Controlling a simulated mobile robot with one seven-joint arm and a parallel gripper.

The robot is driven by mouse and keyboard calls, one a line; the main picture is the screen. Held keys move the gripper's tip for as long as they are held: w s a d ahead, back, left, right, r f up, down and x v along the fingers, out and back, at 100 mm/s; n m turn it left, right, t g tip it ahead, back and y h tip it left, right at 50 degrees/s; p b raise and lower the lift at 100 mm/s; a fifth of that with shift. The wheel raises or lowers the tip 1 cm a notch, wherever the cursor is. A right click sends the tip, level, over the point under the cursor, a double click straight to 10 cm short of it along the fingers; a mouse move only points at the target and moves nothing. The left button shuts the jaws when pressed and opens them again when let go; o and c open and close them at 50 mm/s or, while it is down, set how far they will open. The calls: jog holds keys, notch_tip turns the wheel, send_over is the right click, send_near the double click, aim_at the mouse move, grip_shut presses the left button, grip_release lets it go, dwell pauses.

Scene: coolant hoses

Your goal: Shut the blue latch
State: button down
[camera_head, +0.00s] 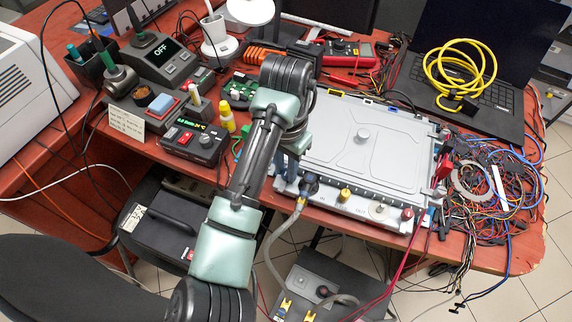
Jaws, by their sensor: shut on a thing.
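The grey metal battery-like box (400,150) lies on the bench, its front edge carrying hose ports. My gripper (305,180) points down at the front left corner of the box. It is shut on a dark, bluish fitting (309,186) at the top end of a grey hose (277,243). The wrist and fingers hide much of this spot, and I cannot make out a blue latch there or its position. A yellow port cap (345,194) is just right of the fitting. A small blue piece (367,101) shows on the box's back edge, apart from my gripper.
A laptop (480,85) with a coiled yellow cable (460,65) is at the back right. Tangled wires (490,190) crowd the right. A grey unit (330,285) stands below the bench front.

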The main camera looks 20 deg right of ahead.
jog(key=shift+r+p, duration=0.15)
jog(key=shift+p, duration=0.35)
jog(key=n+p, duration=0.2)
jog(key=p, duration=0.1)
jog(key=shift+s+r, duration=0.1)
jog(key=shift+r, duration=0.1)
jog(key=n+p, duration=0.2)
jog(key=p, duration=0.2)
jog(key=shift+n, duration=0.4)
jog(key=n+p, duration=0.2)
jog(key=shift+f+n+p, duration=0.1)
jog(key=shift+n+p, duration=0.2)
jog(key=shift+f+n+p, duration=0.15)
jog(key=shift+n+p, duration=0.95)
jog(key=shift+n, duration=0.3)
jog(key=c, duration=0.7)
grip_release()
